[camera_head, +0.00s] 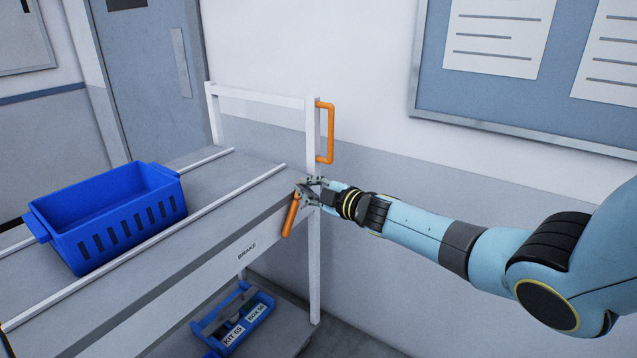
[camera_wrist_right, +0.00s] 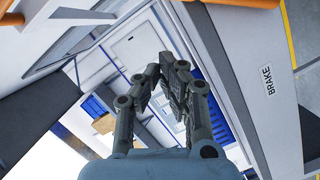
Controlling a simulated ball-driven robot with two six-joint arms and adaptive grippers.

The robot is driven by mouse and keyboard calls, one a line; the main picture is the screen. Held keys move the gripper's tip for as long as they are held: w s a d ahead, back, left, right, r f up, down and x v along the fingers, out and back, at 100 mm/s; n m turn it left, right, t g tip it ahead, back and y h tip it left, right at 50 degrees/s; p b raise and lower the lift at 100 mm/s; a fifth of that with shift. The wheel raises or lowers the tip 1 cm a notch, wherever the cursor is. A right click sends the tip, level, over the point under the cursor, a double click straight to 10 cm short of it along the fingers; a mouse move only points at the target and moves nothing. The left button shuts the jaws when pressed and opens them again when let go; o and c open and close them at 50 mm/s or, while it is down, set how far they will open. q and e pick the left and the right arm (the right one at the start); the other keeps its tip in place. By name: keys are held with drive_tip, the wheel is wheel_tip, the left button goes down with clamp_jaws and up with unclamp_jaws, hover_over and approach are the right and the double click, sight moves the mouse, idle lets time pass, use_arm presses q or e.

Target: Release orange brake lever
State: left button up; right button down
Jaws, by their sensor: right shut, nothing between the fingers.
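The orange brake lever (camera_head: 290,217) hangs at a slant on the near side of the cart, close to its right corner post. My right gripper (camera_head: 303,190) is beside the lever's upper end; I cannot tell if it touches. Its fingers are shut with nothing between them. In the right wrist view my fingers (camera_wrist_right: 163,75) are close together at the centre. The BRAKE label (camera_head: 247,250) is on the cart's side rail, and it also shows in the wrist view (camera_wrist_right: 267,80). My left gripper is not in view.
A blue crate (camera_head: 128,235) stands on the cart top (camera_head: 205,180). An orange handle (camera_head: 330,132) is fixed to the cart's end frame. A blue kit box (camera_head: 230,330) sits on the lower shelf. The wall is behind, and floor beside my arm is clear.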

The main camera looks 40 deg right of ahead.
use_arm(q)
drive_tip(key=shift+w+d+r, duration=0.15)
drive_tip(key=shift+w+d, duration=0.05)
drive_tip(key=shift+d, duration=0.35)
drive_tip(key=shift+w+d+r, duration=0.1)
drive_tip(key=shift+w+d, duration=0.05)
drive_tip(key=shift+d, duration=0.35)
use_arm(e)
drive_tip(key=s, duration=0.4)
drive_tip(key=shift+s+d+r, duration=0.2)
drive_tip(key=shift+d+r, duration=0.05)
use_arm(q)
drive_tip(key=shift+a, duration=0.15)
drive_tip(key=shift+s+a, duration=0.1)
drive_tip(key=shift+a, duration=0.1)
